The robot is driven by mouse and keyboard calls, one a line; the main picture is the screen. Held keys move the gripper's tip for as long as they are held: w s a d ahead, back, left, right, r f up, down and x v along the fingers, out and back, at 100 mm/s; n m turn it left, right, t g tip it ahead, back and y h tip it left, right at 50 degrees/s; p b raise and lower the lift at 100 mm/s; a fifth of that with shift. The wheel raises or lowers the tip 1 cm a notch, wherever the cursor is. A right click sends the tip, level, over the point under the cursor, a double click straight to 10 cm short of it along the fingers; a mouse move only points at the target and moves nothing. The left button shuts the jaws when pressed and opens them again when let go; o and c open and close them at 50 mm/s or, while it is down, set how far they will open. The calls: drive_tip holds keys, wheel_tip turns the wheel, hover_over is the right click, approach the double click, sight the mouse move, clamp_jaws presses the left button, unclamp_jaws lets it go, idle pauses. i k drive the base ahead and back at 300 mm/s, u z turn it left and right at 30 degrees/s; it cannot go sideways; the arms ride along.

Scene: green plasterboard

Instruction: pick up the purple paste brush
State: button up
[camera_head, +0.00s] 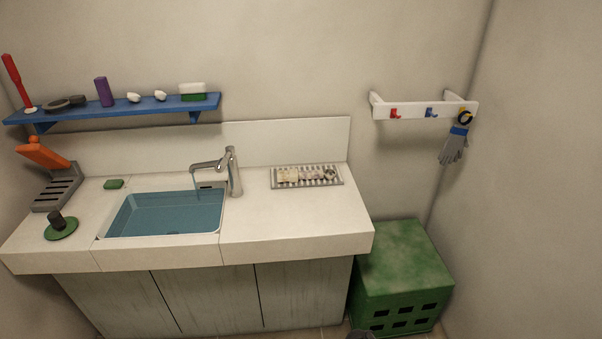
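A purple upright piece (104,91) stands on the blue wall shelf (140,108), left of its middle. It is the only purple thing I see, and at this size I cannot make out bristles on it. Dark round items (62,103) lie to its left and a small white item (133,97) sits to its right. A small dark shape at the bottom edge is too cut off to identify.
Below the shelf is a white counter (280,232) with a sink of blue water (165,212) and a tall tap (234,172). An orange-topped rack (57,190) stands at left. A ribbed tray (307,183) lies right. A green crate (402,270) stands on the floor.

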sight(292, 175)
drive_tip(key=u, duration=1.9)
drive_tip(key=k, duration=0.1)
drive_tip(key=z, duration=3.4)
drive_tip(key=i, duration=0.8)
drive_tip(key=u, duration=3.4)
drive_tip(key=i, duration=0.1)
drive_tip(key=z, duration=2.05)
